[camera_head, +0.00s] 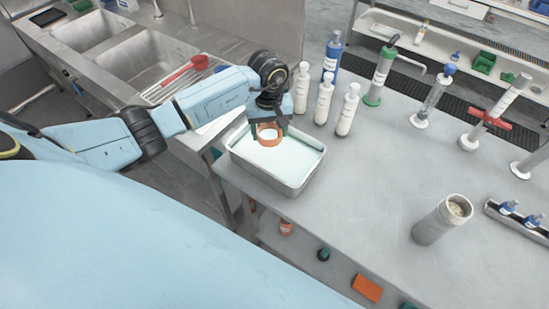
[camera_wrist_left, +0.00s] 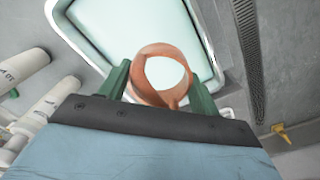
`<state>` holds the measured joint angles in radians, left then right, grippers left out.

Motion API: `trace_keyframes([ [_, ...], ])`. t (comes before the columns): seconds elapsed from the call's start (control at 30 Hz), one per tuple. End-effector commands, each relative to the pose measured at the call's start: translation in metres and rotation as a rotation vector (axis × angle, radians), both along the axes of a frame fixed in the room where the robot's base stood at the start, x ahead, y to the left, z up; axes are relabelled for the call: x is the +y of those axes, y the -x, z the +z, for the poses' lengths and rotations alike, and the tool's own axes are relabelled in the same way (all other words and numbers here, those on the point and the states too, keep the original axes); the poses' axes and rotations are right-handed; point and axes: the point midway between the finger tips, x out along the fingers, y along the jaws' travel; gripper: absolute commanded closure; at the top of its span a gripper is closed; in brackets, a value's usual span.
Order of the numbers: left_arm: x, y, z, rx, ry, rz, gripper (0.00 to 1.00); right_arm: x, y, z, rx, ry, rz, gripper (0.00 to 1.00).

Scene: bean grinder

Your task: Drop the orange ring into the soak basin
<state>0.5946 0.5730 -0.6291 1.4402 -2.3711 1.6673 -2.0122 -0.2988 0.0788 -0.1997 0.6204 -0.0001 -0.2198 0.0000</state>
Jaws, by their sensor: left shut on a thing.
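The orange ring (camera_head: 269,139) is held by my left gripper (camera_head: 268,132) over the soak basin. In the left wrist view the ring (camera_wrist_left: 150,72) sits between the two green fingers of the gripper (camera_wrist_left: 160,82), which are shut on it. The soak basin (camera_head: 287,189) is a metal rectangular tray with pale liquid, at the left end of the grey bench. Its rim (camera_wrist_left: 213,70) shows behind the ring in the left wrist view. The ring appears above the liquid; the exact height is hard to tell. My right gripper is not in view.
Several white bottles (camera_head: 324,98) and a blue bottle (camera_head: 332,57) stand just behind the basin. A grey cylinder (camera_head: 430,228) stands at the right on the bench (camera_head: 360,190). The bench middle is clear. A sink (camera_head: 150,62) lies at the back left.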

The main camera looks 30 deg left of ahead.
Motion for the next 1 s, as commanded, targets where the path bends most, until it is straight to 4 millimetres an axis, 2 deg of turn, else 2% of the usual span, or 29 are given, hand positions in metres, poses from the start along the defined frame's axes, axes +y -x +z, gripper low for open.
trace_keyframes([
  [0.1, 0.0000, 0.0001, -0.0088, 0.001, -0.001, 0.000, 0.59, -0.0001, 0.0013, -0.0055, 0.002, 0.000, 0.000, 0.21],
  [0.43, 0.0001, -0.0002, -0.0097, -0.001, -0.001, 0.000, 0.59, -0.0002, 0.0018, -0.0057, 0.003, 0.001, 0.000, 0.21],
  [0.47, 0.0001, -0.0002, -0.0097, -0.001, -0.001, -0.001, 0.35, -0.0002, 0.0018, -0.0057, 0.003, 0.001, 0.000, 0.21],
  [0.63, 0.0001, -0.0002, -0.0096, -0.001, -0.001, -0.001, 0.12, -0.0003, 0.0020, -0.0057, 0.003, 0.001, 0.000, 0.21],
  [1.0, 0.0008, -0.0006, -0.0037, -0.002, -0.002, -0.001, 0.12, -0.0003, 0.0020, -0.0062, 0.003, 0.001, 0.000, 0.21],
])
